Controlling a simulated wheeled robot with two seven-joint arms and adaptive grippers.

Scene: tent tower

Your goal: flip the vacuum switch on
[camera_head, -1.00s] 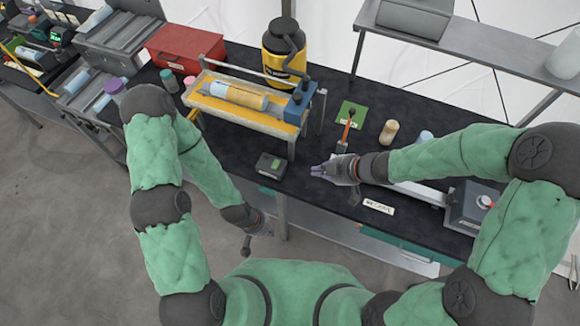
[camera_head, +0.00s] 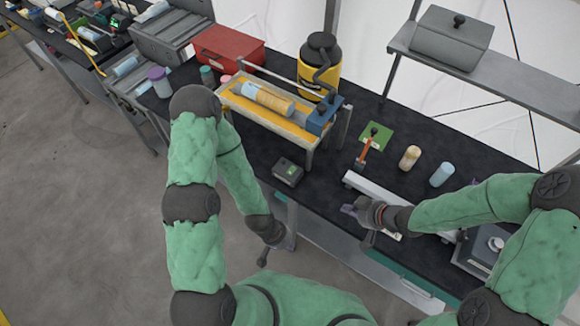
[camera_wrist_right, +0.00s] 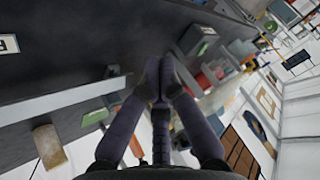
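A small dark box with a green switch on its top (camera_head: 288,170) stands near the table's front edge in the head view. It looks like the vacuum switch, though its label is too small to read. A dark box with a green patch (camera_wrist_right: 197,40) in the right wrist view seems to be the same one. My right gripper (camera_head: 350,209) is right of the box and nearer the front edge, apart from it. In the wrist view its fingertips (camera_wrist_right: 159,75) meet with nothing seen between them. My left gripper (camera_head: 275,250) hangs low in front of the table; its fingers are unclear.
A yellow-framed rack (camera_head: 265,118) holding a cylinder stands behind the box, with a yellow and black canister (camera_head: 320,65) at its back. An orange lever (camera_head: 366,147), a tan jar (camera_head: 410,157) and a light-blue jar (camera_head: 442,174) stand to the right. Dark table is clear around the box.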

